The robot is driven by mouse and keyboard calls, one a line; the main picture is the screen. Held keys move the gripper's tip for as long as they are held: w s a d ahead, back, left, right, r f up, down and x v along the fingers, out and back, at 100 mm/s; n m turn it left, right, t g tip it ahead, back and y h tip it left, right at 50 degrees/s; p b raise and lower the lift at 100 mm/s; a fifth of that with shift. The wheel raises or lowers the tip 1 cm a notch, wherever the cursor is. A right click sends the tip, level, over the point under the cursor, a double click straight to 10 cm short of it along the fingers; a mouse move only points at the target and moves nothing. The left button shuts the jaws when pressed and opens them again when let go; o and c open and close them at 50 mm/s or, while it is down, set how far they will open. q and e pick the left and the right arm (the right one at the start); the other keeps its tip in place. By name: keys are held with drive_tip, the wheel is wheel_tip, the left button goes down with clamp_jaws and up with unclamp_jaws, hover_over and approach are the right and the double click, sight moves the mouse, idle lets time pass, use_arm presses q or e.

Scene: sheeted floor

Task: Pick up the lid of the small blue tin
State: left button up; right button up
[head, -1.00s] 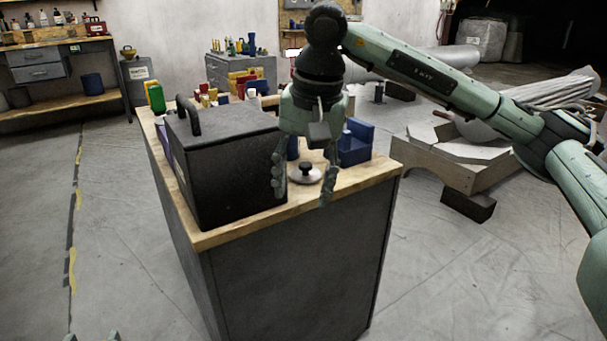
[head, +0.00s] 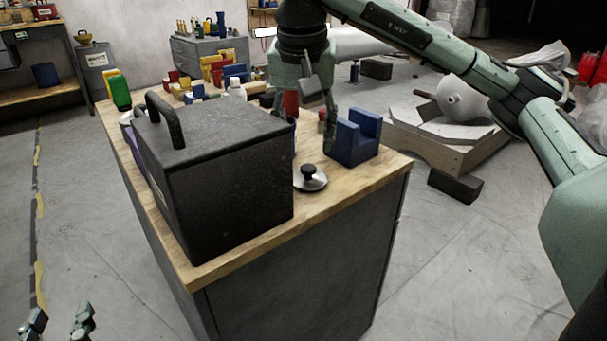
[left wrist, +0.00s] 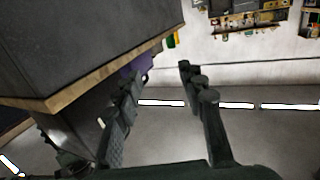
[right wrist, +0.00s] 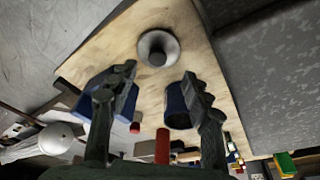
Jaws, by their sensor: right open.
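A round silver lid with a black knob (head: 311,178) lies on the wooden bench top beside the black box. It also shows in the right wrist view (right wrist: 158,50), beyond the fingertips. A small blue tin (right wrist: 177,106) stands near the lid, partly behind one right finger; in the head view it is mostly hidden. My right gripper (head: 311,135) is open and empty above the bench, behind the lid as the head sees it; its fingers are spread in the right wrist view (right wrist: 160,75). My left gripper (head: 60,315) is open and empty, low beside the bench, also in the left wrist view (left wrist: 163,72).
A large black box with a handle (head: 225,185) fills the bench's left front. A blue notched block (head: 353,145) stands right of the right gripper. A red cylinder (right wrist: 162,147) and several coloured bottles and blocks stand farther back. Bare wood (head: 345,187) lies around the lid.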

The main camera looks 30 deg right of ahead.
sight(308, 167)
drive_tip(key=shift+b+x, duration=0.4)
drive_tip(key=shift+x, duration=0.6)
drive_tip(key=x, duration=0.2)
drive_tip(key=b+x, duration=0.1)
drive_tip(key=x, duration=0.1)
drive_tip(key=shift+s+d, duration=0.1)
drive_tip(key=shift+d, duration=0.15)
use_arm(q)
wheel_tip(308, 167, up, 9)
drive_tip(key=s+d+t+h, duration=0.2)
drive_tip(key=t, duration=0.3)
drive_tip(key=shift+s+d+r+h, duration=0.15)
drive_tip(key=shift+s+d+h, duration=0.1)
drive_tip(key=shift+h, duration=0.15)
use_arm(e)
drive_tip(key=shift+f, duration=0.35)
drive_tip(key=c, duration=1)
drive_tip(key=shift+r, duration=0.1)
